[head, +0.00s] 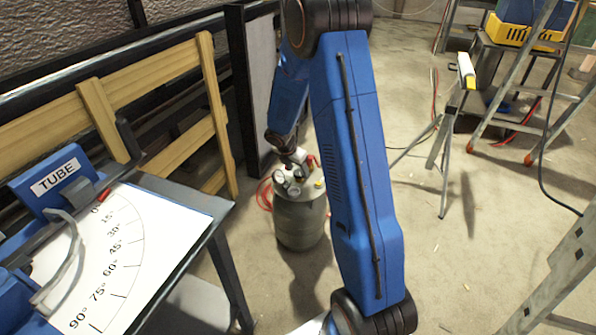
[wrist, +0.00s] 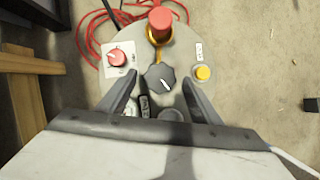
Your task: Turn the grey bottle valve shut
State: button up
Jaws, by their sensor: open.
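The grey bottle (head: 300,225) stands upright on the floor, with gauges and fittings on its top. In the wrist view its round top (wrist: 185,58) carries a dark grey ridged knob (wrist: 158,79) with a white pointer mark, which looks like the valve. The mark slants toward the lower right. My gripper (wrist: 159,83) is open, with one finger on each side of the knob. A gap shows on both sides, and I cannot tell the height between fingertips and knob. In the head view my gripper is over the bottle top, and the knob cannot be made out there.
On the bottle top are a red knob on a white plate (wrist: 117,58), a red-capped brass fitting (wrist: 160,22) and a yellow button (wrist: 203,73). Red hose (wrist: 90,35) lies behind. A table with an angle chart (head: 130,260) stands left; open floor (head: 440,250) lies right.

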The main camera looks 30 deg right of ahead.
jog(key=shift+d+f, duration=0.15)
jog(key=shift+f, duration=0.2)
jog(key=shift+c, duration=0.2)
jog(key=c, duration=1)
